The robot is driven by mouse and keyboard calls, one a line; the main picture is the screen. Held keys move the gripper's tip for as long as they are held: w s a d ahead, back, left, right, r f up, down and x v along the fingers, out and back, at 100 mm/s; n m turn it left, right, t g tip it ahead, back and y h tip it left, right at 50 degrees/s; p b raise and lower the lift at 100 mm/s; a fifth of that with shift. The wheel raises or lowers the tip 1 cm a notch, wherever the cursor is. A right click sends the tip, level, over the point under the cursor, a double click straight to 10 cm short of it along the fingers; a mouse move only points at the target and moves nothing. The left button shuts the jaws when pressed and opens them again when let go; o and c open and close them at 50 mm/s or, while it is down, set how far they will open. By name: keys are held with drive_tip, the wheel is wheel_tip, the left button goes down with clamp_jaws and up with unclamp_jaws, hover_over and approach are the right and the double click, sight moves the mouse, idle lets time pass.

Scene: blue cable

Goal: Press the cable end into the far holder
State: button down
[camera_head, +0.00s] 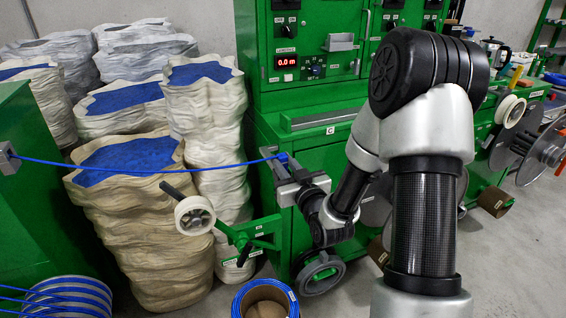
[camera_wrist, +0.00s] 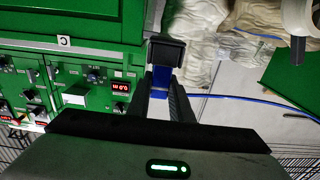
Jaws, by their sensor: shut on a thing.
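The blue cable (camera_head: 130,166) runs nearly straight from a grey holder (camera_head: 8,158) on the green cabinet at the left to my gripper (camera_head: 284,160). My gripper is shut on the blue cable end (camera_wrist: 161,78), which shows between the two dark fingers in the wrist view. A black square-edged piece (camera_wrist: 166,48) sits at the fingertips there; I cannot tell whether it is a holder or part of the grip. The cable leaves the fingers to the right in the wrist view. The far holder cannot be made out surely; whether the end touches one is unclear.
A green machine (camera_head: 300,75) with a lit red display stands behind my gripper. Tall sacks (camera_head: 135,215) with blue contents stand beneath and behind the cable. A green stand with a white roller (camera_head: 194,215) is below the cable. A blue spool (camera_head: 265,298) is in front.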

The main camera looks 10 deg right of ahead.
drive_tip(key=shift+f, duration=0.15)
drive_tip(key=c, duration=1.5)
unclamp_jaws()
drive_tip(key=shift+s+d+b, duration=0.2)
drive_tip(key=shift+s+b, duration=0.1)
drive_tip(key=shift+s, duration=0.55)
drive_tip(key=shift+s+d+b, duration=0.15)
drive_tip(key=shift+s+b, duration=0.1)
drive_tip(key=shift+s, duration=0.65)
drive_tip(key=shift+s+d+b, duration=0.2)
drive_tip(key=shift+s+b, duration=0.1)
drive_tip(key=shift+s, duration=0.55)
drive_tip(key=shift+s+r+p, duration=0.2)
drive_tip(key=shift+s+p, duration=0.05)
drive_tip(key=shift+p, duration=0.2)
drive_tip(key=shift+s+d+f+p, duration=0.1)
drive_tip(key=shift+s+d+p, duration=0.05)
drive_tip(key=shift+s+p, duration=0.4)
drive_tip(key=shift+s+d+f+p, duration=0.1)
drive_tip(key=shift+s+p, duration=0.45)
